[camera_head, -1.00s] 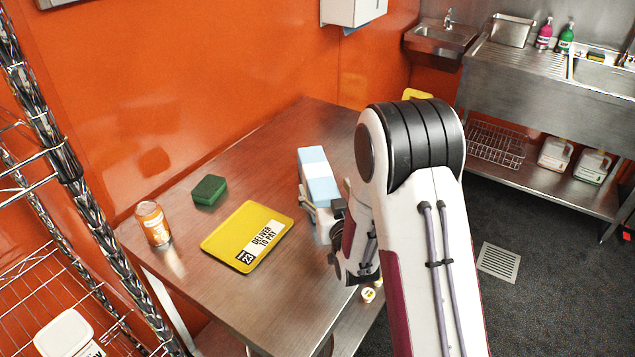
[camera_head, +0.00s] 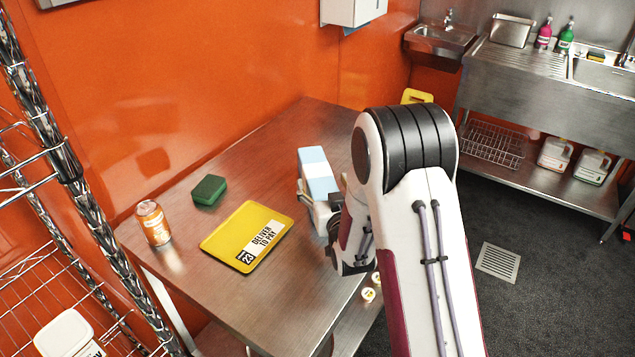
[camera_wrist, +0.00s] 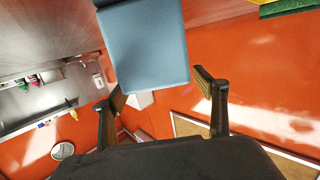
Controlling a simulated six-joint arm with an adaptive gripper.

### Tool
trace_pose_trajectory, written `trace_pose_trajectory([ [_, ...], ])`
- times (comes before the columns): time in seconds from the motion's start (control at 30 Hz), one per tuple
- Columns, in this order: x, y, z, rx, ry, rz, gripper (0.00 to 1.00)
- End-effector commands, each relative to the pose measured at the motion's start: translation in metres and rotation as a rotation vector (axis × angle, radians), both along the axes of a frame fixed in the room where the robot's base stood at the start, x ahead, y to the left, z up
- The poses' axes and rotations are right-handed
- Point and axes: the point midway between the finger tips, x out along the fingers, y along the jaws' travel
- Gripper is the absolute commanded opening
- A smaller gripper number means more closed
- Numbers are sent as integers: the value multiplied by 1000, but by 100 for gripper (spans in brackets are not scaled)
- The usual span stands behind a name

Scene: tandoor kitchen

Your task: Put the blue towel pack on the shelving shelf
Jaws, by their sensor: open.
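The blue towel pack (camera_head: 318,178), light blue with a white band, stands upright on the steel table beside my arm. My gripper (camera_head: 312,198) is at the pack's lower part, partly hidden behind my own wrist. In the wrist view the pack (camera_wrist: 146,45) reaches between the two open fingers of my gripper (camera_wrist: 162,98), with a gap visible on its right side. The wire shelving (camera_head: 70,230) stands at the left edge of the head view.
A white tub (camera_head: 65,335) sits on the shelving. An orange wall (camera_head: 220,70) runs behind the table.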

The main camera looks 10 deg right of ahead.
Motion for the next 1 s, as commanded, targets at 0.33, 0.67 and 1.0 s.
trace_pose_trajectory([
  [0.33,4,0,-1,0,0,0,72],
  [0.67,31,-1,-7,0,0,0,72],
  [1.0,50,-1,-10,-1,0,0,72],
])
